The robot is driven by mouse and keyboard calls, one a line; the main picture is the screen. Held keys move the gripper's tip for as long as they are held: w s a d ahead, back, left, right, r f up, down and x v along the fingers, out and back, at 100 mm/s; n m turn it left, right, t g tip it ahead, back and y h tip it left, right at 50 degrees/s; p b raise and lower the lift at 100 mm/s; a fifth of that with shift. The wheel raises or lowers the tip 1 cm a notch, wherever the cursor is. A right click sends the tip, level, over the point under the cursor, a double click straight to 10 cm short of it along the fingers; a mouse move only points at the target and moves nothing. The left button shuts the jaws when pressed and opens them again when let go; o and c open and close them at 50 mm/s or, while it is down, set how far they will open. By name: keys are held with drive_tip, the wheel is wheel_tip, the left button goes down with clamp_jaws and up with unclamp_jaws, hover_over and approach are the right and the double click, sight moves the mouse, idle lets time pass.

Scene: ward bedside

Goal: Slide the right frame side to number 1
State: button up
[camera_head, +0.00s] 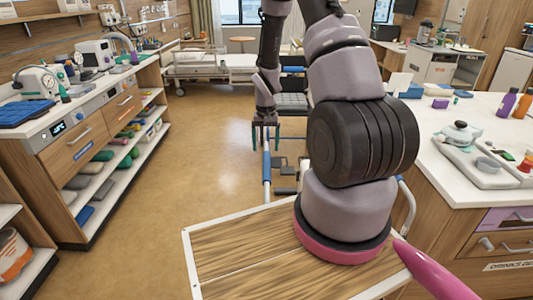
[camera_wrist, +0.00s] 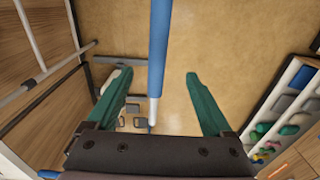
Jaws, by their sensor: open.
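My gripper (camera_head: 266,138) is open, with its green fingers pointing down in the wrist view (camera_wrist: 160,76). A long frame bar with a blue sleeve (camera_head: 267,168) stands just below it in the head view. In the wrist view this blue bar (camera_wrist: 159,45) runs between the two spread fingers, with visible gaps on both sides; its lower part is pale metal. A second grey bar with a blue part (camera_head: 407,200) shows right of my arm, partly hidden. No number marks are readable, and I cannot tell which bar is the task's right side.
A dark seat (camera_head: 290,104) and small dark footplates (camera_head: 283,172) are near the bar. A shelf counter (camera_head: 75,130) stands left and a white-topped counter (camera_head: 490,185) right. A bed (camera_head: 212,68) is behind. Open floor (camera_head: 190,190) lies left of the bar.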

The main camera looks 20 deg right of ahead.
sight(267, 164)
drive_tip(key=f, duration=0.4)
drive_tip(key=shift+s+f, duration=0.35)
drive_tip(key=shift+d+f, duration=0.1)
drive_tip(key=shift+f, duration=2.8)
clamp_jaws()
drive_tip(key=shift+f, duration=1.25)
